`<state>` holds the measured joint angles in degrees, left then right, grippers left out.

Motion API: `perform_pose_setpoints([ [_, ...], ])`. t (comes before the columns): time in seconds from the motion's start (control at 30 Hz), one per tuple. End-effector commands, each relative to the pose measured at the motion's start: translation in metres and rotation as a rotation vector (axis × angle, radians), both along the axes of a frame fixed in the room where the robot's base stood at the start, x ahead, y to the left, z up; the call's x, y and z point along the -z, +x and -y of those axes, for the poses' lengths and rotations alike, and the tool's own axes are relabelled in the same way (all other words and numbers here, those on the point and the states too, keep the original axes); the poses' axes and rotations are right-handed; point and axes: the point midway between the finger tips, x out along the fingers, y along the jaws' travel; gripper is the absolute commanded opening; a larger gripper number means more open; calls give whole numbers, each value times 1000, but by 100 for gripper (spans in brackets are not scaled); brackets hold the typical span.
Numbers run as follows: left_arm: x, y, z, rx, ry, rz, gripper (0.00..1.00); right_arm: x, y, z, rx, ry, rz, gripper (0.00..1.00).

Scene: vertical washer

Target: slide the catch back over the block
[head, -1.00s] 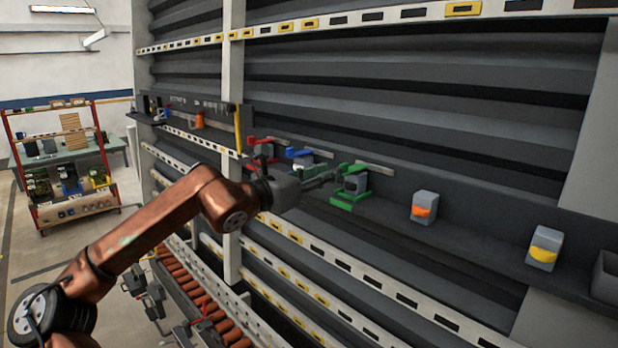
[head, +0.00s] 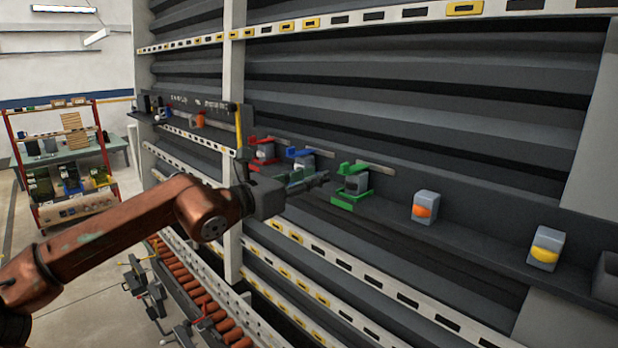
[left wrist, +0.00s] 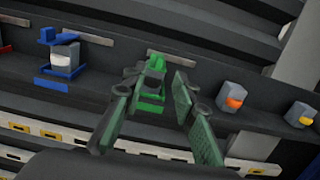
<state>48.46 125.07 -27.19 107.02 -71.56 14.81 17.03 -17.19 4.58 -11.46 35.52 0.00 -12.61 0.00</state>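A green fixture with a green base (head: 350,200), a grey block and a green catch (head: 352,168) at its top sits on the dark ledge. My left gripper (head: 322,179) is just left of it in the head view, apart from it and empty. In the left wrist view the gripper (left wrist: 152,108) has its two fingers spread, with the green catch (left wrist: 155,62) seen beyond and between them. The catch is at the block's top; whether it fully covers the block is unclear. My right gripper is out of view.
A red fixture (head: 263,150) and a blue fixture (head: 300,156) stand left of the green one, close behind my gripper. Grey blocks with an orange part (head: 424,211) and a yellow part (head: 546,250) sit to the right. A ribbed wall rises behind the ledge.

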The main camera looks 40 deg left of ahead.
Motion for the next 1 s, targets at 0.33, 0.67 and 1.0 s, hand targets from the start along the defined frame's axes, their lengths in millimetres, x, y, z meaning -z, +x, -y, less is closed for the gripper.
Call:
perform_pose_setpoints([
  [0.33,0,-8,-2,0,-3,1,26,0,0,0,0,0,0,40],
  [0.67,1,-8,-2,1,-3,0,26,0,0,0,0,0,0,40],
  [1.0,27,9,26,84,-78,-19,26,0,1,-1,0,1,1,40],
])
